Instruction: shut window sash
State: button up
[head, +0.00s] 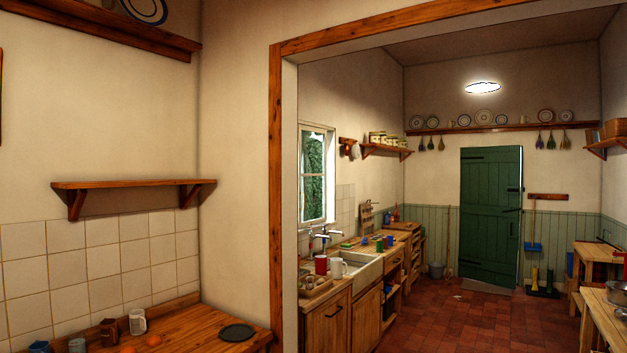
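The window (331,178) is in the left wall of the far room, above the sink counter, in the head view. It has a white frame, and green foliage shows through it. I see it at a steep angle and small, so I cannot tell whether its sash stands open or shut. My gripper is not in view.
A wood-framed opening (275,200) leads to the far room. The white sink (358,266) and cluttered counter stand below the window. A wooden table (600,318) is at the right.

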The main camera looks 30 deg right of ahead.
aim_at(300, 225)
jog(key=z, duration=1.85)
jog(key=i, duration=6.55)
jog(key=u, duration=0.6)
jog(key=k, duration=0.15)
jog(key=u, duration=2.75)
